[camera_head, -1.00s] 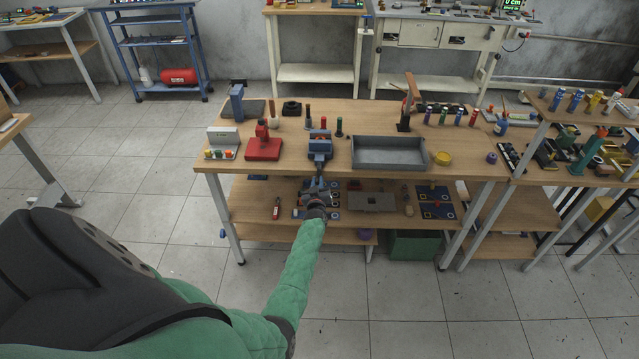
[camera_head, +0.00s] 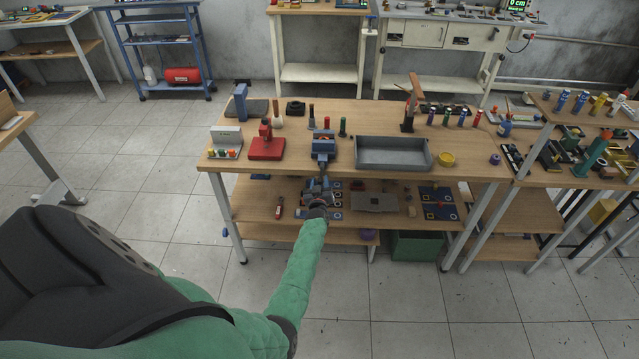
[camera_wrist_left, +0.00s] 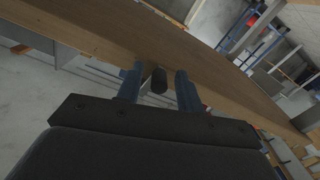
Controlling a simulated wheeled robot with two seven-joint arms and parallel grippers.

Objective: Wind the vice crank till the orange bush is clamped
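The blue vice (camera_head: 323,146) stands at the front edge of the wooden workbench. My left gripper (camera_head: 321,182) is just below and in front of it, at the bench edge. In the left wrist view, my left gripper (camera_wrist_left: 158,88) has its two blue fingers apart. The rest of the crank is hidden. I cannot make out the orange bush in the vice jaws. My right gripper is not in view.
A red stand (camera_head: 266,148) is left of the vice, and a grey tray (camera_head: 393,166) is right of it. Several small cylinders stand behind the vice. The bench's lower shelf (camera_head: 262,212) holds parts below my gripper.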

